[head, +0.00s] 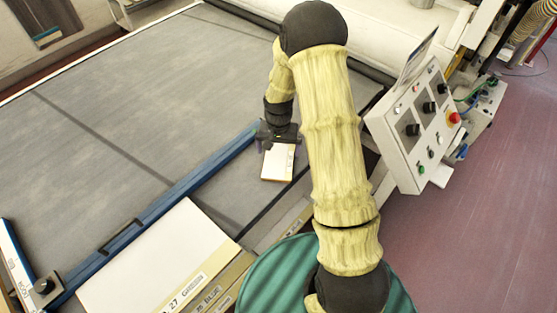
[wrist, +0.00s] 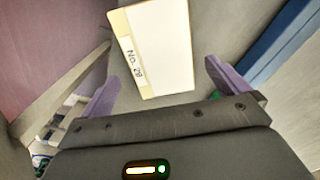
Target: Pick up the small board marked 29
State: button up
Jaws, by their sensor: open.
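The small board (head: 278,164) is a cream-white rectangle lying on the grey belt near its front edge, just below my gripper in the head view. In the wrist view the board (wrist: 164,45) shows a strip on its left side reading "No. 29". My gripper (wrist: 162,92) is open, with its two purple fingers apart and nothing between them. The board lies ahead of the fingertips, roughly between their lines. I cannot tell the height gap. In the head view my gripper (head: 277,138) covers the far end of the board.
A blue bar (head: 165,205) crosses the belt (head: 130,100) left of the board. A larger board marked 27 (head: 155,260) lies at the front left. A control box (head: 415,125) with knobs and a red button stands right of my arm. The belt's far left is clear.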

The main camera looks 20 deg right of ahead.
aim_at(278, 160)
jog(key=shift+f, duration=0.1)
jog(key=shift+f+p, duration=1.3)
jog(key=shift+f, duration=1.2)
jog(key=c, duration=0.7)
